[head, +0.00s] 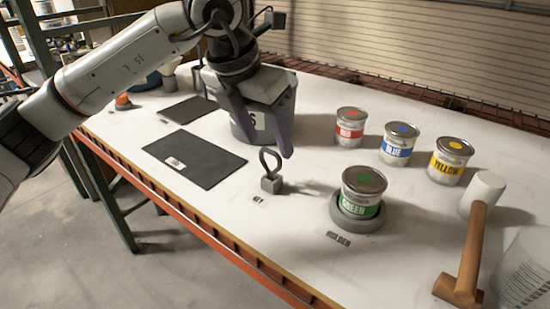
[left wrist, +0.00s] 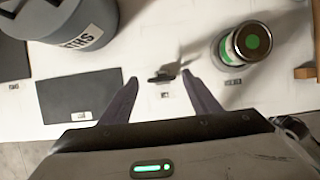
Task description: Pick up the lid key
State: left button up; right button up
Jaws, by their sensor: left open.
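The lid key (head: 270,172) is a dark loop standing upright in a small grey block on the white table, in the middle of the head view. In the left wrist view the lid key (left wrist: 162,78) shows from above as a small dark shape between and just beyond the fingertips. My left gripper (head: 268,150) hangs above and behind the key in the head view, its two dark fingers apart and pointing down. The left wrist view also shows the left gripper (left wrist: 158,75) open and empty. The right gripper is not in view.
A green can (head: 362,190) sits in a round grey holder to the right of the key. Red (head: 350,127), blue (head: 398,145) and yellow (head: 450,160) cans stand behind. A mallet (head: 468,255) is at right. A grey bucket (head: 245,125) stands behind my gripper; a dark mat (head: 205,160) lies left.

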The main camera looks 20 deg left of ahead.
aim_at(275, 174)
pick_arm(q)
jog(key=shift+s+d+f, duration=0.1)
jog(key=shift+d+f, duration=0.1)
jog(key=shift+f, duration=0.65)
jog(key=shift+p+x, duration=0.5)
jog(key=shift+x, duration=2.65)
jog(key=shift+a, duration=0.1)
jog(key=c, duration=1)
notch_tip(275, 174, up, 10)
